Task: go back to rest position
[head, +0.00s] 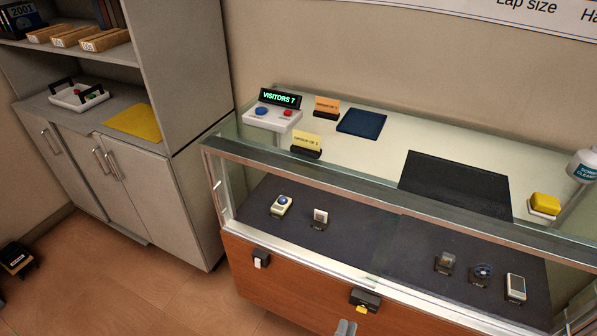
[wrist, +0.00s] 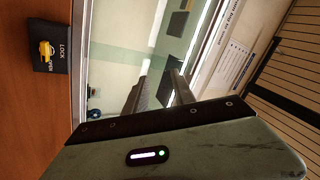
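My gripper (wrist: 158,86) shows in the wrist view with its two dark fingers apart and nothing visible between them. In the head view only the grey tips of my gripper (head: 346,327) show, at the bottom edge, in front of the display case's wooden front panel (head: 305,295). They are just below a black lock box (head: 366,297) with a yellow part. The same kind of lock box shows in the wrist view (wrist: 47,55), left of my fingers, with its yellow knob and the word LOCK. The rest of my arm is out of the head view.
The glass display case (head: 385,228) holds several small devices on a dark shelf. On its top are a visitor counter (head: 272,116), a dark mat (head: 455,183), a yellow sponge (head: 545,204) and a spray bottle (head: 584,164). A grey cabinet (head: 130,180) stands at left, with open floor before it.

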